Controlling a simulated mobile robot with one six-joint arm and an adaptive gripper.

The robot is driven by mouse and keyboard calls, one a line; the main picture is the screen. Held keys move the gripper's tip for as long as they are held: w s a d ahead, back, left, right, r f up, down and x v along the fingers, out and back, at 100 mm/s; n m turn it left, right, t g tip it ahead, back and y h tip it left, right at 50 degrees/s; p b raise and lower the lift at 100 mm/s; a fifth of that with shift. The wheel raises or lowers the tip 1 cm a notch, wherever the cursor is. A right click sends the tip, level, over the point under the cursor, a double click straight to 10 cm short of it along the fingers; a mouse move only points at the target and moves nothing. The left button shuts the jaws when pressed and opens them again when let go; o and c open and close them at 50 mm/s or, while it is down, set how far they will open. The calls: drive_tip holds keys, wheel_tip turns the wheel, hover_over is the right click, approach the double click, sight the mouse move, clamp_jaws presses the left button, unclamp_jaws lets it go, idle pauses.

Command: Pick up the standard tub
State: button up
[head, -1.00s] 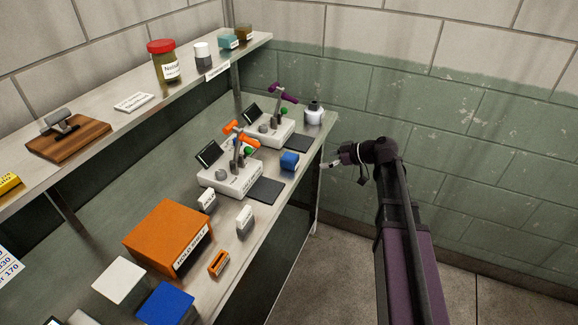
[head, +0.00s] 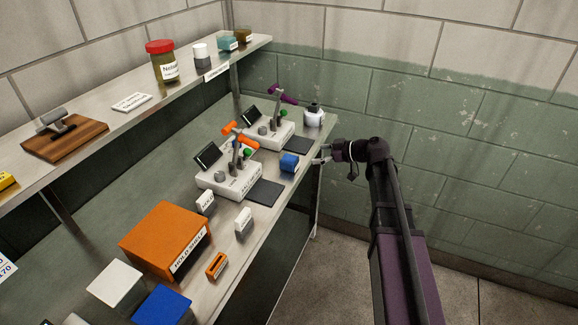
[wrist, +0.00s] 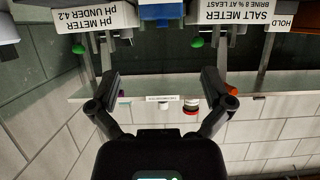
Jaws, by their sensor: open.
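No label reading "standard" can be made out on any tub. A small blue tub (head: 289,162) stands near the bench's right edge, between the two meters' dark pads. In the wrist view, which is upside down, a blue thing (wrist: 161,11) shows at the top, between the meters and ahead of my fingers. My gripper (head: 321,155) is open and empty, just right of the blue tub and apart from it. Its spread fingers also show in the wrist view (wrist: 159,78). A white-lidded jar (head: 201,54) stands on the upper shelf behind an unreadable label.
The salt meter (head: 228,178) and pH meter (head: 268,133) flank the blue tub. A white bottle (head: 314,117) stands behind it. An orange hold box (head: 165,238) and small white blocks lie further left. The upper shelf (head: 112,118) overhangs the bench's back. Open floor lies to the right.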

sight(282, 156)
drive_tip(key=shift+b+x, duration=0.85)
drive_tip(key=shift+x, duration=2.05)
drive_tip(key=shift+b+x, duration=0.85)
drive_tip(key=shift+x, duration=1.75)
drive_tip(key=shift+r, duration=0.1)
drive_tip(key=c, duration=1)
drive_tip(key=shift+o, duration=0.2)
drive_tip(key=shift+r, duration=0.2)
